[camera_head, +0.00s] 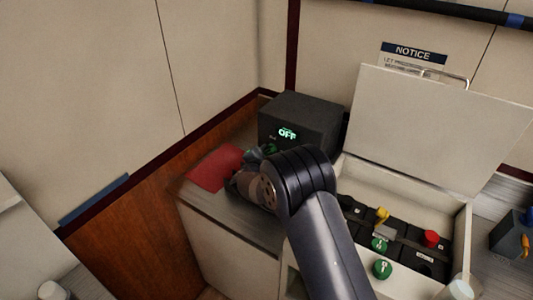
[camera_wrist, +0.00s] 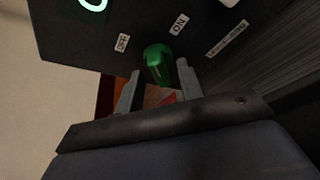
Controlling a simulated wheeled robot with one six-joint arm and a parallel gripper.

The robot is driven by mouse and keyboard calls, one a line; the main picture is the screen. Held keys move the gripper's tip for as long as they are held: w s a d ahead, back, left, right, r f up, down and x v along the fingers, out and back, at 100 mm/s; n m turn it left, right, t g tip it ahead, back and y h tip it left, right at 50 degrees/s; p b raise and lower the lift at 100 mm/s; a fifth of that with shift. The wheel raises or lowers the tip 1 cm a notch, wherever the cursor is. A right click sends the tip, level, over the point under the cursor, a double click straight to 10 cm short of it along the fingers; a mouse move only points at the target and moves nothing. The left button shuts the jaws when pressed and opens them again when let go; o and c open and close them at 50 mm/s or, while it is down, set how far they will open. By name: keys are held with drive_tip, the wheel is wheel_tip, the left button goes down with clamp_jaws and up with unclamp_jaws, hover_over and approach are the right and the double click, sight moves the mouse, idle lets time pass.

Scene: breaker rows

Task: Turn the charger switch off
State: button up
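The charger is a dark box (camera_head: 300,120) on the counter at the back, and its lit display reads OFF. Its green switch knob (camera_wrist: 158,62) shows in the wrist view, below small OFF and ON labels on the dark front panel. In the head view a bit of green (camera_head: 270,149) shows at the box front, mostly hidden by my arm. My gripper (camera_wrist: 158,84) is at the panel with one finger on each side of the knob. The fingers are apart, with gaps showing beside the knob. Which label the knob points to is hard to tell.
A red cloth or pad (camera_head: 215,167) lies on the counter left of my gripper. To the right is an open battery box (camera_head: 461,225) with a raised lid (camera_head: 430,125), holding dark batteries, green knobs and red and yellow caps. A wall stands close behind the charger.

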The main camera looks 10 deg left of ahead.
clamp_jaws()
idle(0.4)
drive_tip(key=shift+n, duration=0.3)
drive_tip(key=n+p, duration=0.1)
drive_tip(key=n+g+h+p, duration=0.1)
drive_tip(key=shift+a+r+n+h, duration=0.1)
drive_tip(key=shift+r+n+h, duration=0.1)
drive_tip(key=shift+n+h, duration=0.1)
drive_tip(key=shift+w+a+f+n+g+h+p, duration=0.1)
drive_tip(key=shift+n+g+h+p, duration=0.35)
drive_tip(key=shift+n, duration=0.3)
drive_tip(key=shift+a+n+g+h+p, duration=0.1)
drive_tip(key=shift+n+g+h+p, duration=0.1)
drive_tip(key=shift+n+h, duration=0.45)
drive_tip(key=shift+d, duration=0.1)
